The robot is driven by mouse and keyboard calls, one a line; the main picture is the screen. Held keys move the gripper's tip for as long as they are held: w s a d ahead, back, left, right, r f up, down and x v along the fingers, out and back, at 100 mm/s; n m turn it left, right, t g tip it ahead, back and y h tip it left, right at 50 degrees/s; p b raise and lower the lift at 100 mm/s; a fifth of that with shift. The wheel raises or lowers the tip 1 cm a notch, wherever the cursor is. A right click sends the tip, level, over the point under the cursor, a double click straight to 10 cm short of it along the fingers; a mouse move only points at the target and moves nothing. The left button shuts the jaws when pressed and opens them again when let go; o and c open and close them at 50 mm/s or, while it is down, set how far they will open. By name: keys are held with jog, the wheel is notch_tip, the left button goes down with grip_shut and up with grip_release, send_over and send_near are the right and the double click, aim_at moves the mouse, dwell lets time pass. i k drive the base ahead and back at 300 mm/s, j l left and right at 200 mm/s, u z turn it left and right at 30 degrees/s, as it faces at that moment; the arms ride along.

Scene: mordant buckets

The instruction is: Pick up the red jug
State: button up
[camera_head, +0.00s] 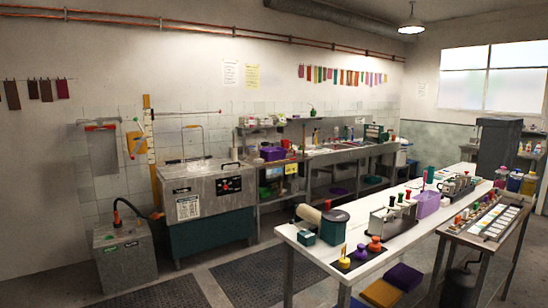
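I cannot make out a red jug for certain; the things here are small and far off. A small red object (286,144) stands on the back bench, just right of a purple bin (272,153). Whether either is a jug I cannot tell. My gripper is not in view.
A steel tank (205,192) and a grey box (124,257) stand left. Matted floor (250,283) lies open between.

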aim_at(285, 143)
jog(key=i+j+u, duration=0.1)
jog(key=i+u, duration=0.95)
jog(key=i, duration=2.45)
jog(key=i+l+z, duration=0.1)
jog(key=i+z, duration=0.35)
jog(key=i+j+z, duration=0.1)
jog(key=i+z, duration=0.4)
jog(key=i+j+z, duration=0.3)
jog(key=i+z, duration=0.15)
jog(key=i, duration=0.15)
jog(key=i+l+z, duration=0.15)
jog(key=i+z, duration=1.05)
jog(key=i+u, duration=0.2)
jog(key=i, duration=0.85)
jog(key=i+l+u, duration=0.15)
jog(key=i, duration=0.85)
jog(key=i+u, duration=0.4)
jog(key=i+l+u, duration=0.1)
jog(key=u, duration=0.3)
jog(key=i+l+u, duration=0.55)
jog(key=u, duration=0.65)
jog(key=i+l+u, duration=0.1)
jog(key=u, duration=0.8)
jog(key=l+u, duration=0.15)
jog(key=u, duration=0.3)
jog(key=l+u, duration=0.1)
jog(key=u, duration=0.35)
jog(key=i, duration=0.05)
